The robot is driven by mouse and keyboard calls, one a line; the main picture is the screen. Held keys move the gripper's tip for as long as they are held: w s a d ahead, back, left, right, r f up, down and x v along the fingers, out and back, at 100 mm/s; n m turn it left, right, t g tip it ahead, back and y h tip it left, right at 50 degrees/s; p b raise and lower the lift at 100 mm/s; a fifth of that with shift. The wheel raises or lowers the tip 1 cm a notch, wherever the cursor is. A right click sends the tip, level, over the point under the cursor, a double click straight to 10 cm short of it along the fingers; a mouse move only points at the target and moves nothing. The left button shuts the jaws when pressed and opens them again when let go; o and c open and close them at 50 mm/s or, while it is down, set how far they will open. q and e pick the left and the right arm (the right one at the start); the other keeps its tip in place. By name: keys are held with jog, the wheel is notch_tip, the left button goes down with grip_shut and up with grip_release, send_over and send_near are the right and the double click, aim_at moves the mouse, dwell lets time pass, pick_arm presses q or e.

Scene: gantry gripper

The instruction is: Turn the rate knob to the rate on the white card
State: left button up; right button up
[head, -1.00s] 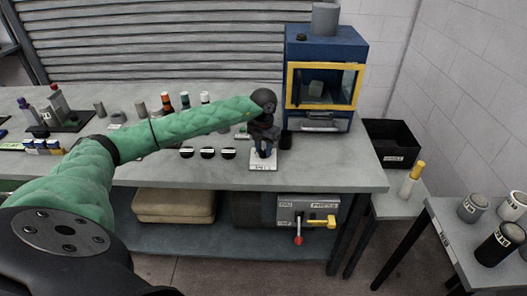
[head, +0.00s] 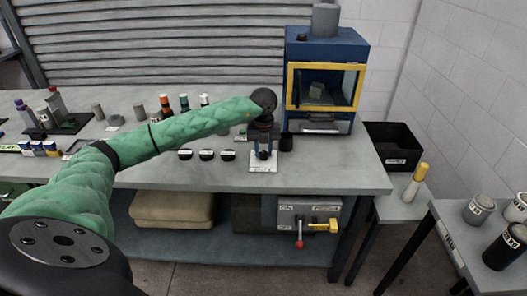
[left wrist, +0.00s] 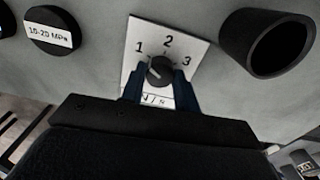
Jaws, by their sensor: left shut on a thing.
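The rate knob (left wrist: 161,69) is a small dark round knob on a white dial plate (left wrist: 199,50) marked 1, 2 and 3. A small light mark shows on its left side, but I cannot tell exactly which number it points to. My left gripper (left wrist: 159,84) has its blue fingers on both sides of the knob and is shut on it. In the head view the left gripper (head: 263,154) points down over the dial plate (head: 263,168) near the bench's front edge. I cannot make out a white card with a rate. My right gripper is not in view.
A black cup (head: 286,142) stands close right of the gripper. Several black round pieces with white labels (head: 206,154) lie to its left. A blue machine with a yellow-framed window (head: 323,85) stands behind. A black bin (head: 392,146) is at the right.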

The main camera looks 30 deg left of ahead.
aim_at(263, 153)
pick_arm(q)
jog(key=shift+r, duration=0.1)
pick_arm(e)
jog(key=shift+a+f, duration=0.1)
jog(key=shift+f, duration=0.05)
pick_arm(q)
jog(key=o, duration=0.9)
jog(key=shift+o, duration=0.3)
notch_tip(263, 153, up, 8)
jog(key=shift+f+b, duration=0.2)
jog(key=shift+b, duration=0.5)
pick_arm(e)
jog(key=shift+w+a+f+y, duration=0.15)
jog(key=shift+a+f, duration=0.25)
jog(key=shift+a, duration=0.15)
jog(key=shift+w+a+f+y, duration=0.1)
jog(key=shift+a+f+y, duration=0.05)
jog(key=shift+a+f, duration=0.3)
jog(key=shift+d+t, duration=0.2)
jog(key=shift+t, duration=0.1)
